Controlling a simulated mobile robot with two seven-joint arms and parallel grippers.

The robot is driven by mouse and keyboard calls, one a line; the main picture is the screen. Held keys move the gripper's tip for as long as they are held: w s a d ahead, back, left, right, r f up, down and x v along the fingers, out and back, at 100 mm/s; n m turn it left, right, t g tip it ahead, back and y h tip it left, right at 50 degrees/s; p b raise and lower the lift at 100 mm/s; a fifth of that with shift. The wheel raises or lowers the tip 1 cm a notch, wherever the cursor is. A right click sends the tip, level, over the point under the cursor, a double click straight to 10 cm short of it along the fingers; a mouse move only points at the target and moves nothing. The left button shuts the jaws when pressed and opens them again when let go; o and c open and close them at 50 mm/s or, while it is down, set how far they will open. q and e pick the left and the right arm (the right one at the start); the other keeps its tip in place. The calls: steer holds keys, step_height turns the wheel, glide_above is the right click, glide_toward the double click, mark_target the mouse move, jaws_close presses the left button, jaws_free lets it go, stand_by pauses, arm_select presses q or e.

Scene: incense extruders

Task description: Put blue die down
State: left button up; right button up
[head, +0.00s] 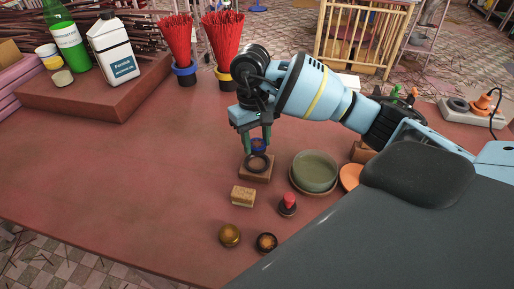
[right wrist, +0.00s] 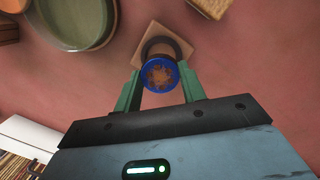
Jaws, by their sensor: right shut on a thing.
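The blue die (head: 258,146) is a small round piece. In the right wrist view the blue die (right wrist: 160,74) shows a blue rim around a brownish patterned face. My right gripper (head: 257,145) is shut on it, with one green finger on each side; the right gripper (right wrist: 160,88) shows the same in the wrist view. Just in front of the die in the head view is a square wooden block (head: 246,175) with a dark ring (head: 257,163) on it. The gap between die and block is hard to judge. My left gripper is not in view.
Right of the block stand a green bowl (head: 315,172) and an orange disc (head: 351,177). In front are a tan block (head: 243,196), a red-topped stamp (head: 288,204), a brass round piece (head: 230,235) and a dark round piece (head: 266,242). The table's left middle is clear.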

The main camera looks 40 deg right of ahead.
mark_target(256, 143)
step_height(256, 143, down, 3)
steer(key=shift+f, duration=0.1)
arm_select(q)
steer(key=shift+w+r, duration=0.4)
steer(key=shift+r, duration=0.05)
arm_select(e)
steer(key=shift+s, duration=0.1)
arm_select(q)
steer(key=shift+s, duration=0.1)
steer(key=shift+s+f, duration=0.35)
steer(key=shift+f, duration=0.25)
arm_select(e)
steer(key=shift+f, duration=0.6)
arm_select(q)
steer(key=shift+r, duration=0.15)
arm_select(e)
steer(key=o, duration=1.2)
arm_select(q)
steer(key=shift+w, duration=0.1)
arm_select(e)
steer(key=shift+r, duration=0.1)
